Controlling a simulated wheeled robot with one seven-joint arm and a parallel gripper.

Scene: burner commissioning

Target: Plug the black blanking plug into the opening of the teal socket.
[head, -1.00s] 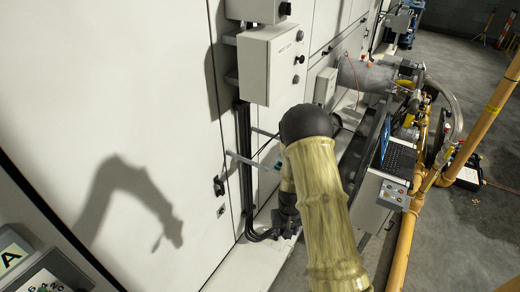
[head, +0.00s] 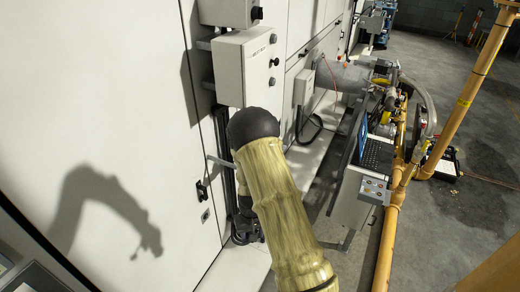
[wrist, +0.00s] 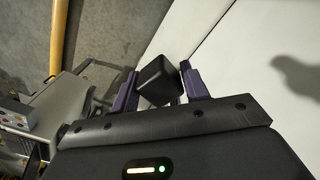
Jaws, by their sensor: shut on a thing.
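The black blanking plug (wrist: 158,80) shows in the wrist view as a dark block with a square end face. My gripper (wrist: 162,86) is shut on it, with a purple-grey finger on each side. The plug is held clear of the floor and the white panel behind it. I cannot make out the teal socket in either current view.
A white cabinet wall (head: 110,110) fills the left, with a grey control box (head: 246,68) on it. A console with a laptop (head: 375,155) and a yellow pipe (head: 392,235) stand right. Open floor (head: 455,225) lies beyond.

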